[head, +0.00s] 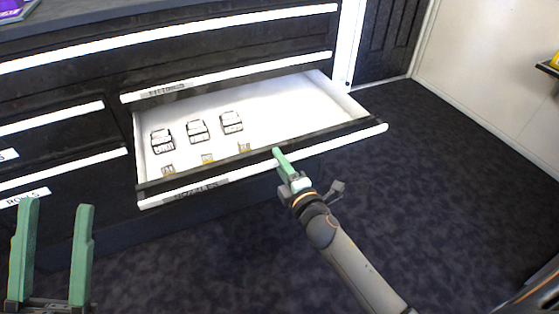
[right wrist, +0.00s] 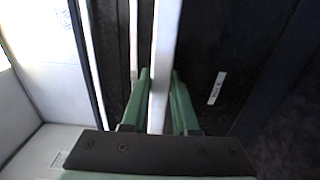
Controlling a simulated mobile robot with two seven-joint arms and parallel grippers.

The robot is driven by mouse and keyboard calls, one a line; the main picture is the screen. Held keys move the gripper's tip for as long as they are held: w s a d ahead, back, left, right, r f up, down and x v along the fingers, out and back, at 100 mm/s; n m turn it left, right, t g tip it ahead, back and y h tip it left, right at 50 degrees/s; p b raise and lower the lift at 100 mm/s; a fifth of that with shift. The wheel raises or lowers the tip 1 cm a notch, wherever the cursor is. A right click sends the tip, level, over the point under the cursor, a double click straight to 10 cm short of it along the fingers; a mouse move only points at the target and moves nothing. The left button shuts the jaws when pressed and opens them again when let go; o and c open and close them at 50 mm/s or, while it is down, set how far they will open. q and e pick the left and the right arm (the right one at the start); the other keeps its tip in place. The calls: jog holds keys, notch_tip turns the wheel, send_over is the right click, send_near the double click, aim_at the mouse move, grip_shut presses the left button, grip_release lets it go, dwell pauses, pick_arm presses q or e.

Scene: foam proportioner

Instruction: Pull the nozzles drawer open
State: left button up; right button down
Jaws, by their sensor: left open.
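The nozzles drawer (head: 335,97) stands open in the head view, its white inside showing. Its dark front carries a white handle strip (head: 345,140) and a NOZZLES label (head: 196,190). Several outlined shapes and small tan labels mark its floor; I see no loose nozzles. My right gripper (head: 281,158) is at the strip, right of its middle. In the right wrist view its green fingers (right wrist: 160,78) lie close on both sides of the white strip (right wrist: 166,35), gripping it. My left gripper (head: 57,203) is open and empty at the lower left, apart from the cabinet.
A closed drawer labelled FITTINGS (head: 166,90) sits directly above. Dark carpet (head: 440,200) lies free at the right, before a dark door (head: 385,45) and a pale wall (head: 480,60).

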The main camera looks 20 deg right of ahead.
jog(key=c, duration=0.7)
grip_release()
jog(key=shift+s, duration=0.1)
jog(key=s, duration=1.2)
jog(key=shift+s+d+p, duration=0.15)
jog(key=shift+d+p, duration=0.1)
jog(key=shift+p, duration=0.15)
